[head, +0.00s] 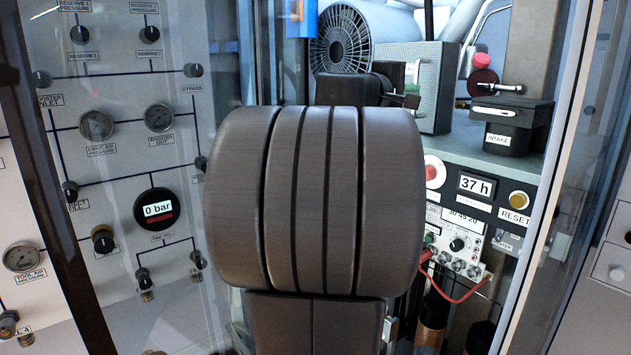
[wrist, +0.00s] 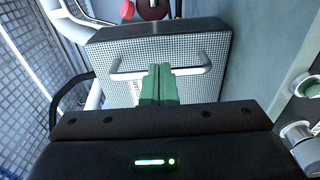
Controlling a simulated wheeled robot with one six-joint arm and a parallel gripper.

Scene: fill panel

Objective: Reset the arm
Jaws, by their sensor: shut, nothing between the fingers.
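My gripper (wrist: 159,72) shows in the wrist view, its two green fingers together with nothing between them. The fingertips overlap the light bar handle (wrist: 203,70) of a grey box with a perforated face (wrist: 195,50). I cannot tell whether they touch the handle. In the head view a large dark ribbed part of my arm fills the middle and hides much of the panel behind it.
In the head view a gauge panel (head: 105,215) stands at left. The grey box (head: 436,92) sits behind my arm beside a round fan grille (head: 338,47). At right are an intake box (head: 510,118), a 37 h display (head: 476,185), a RESET button (head: 519,200) and a red cable (head: 455,297).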

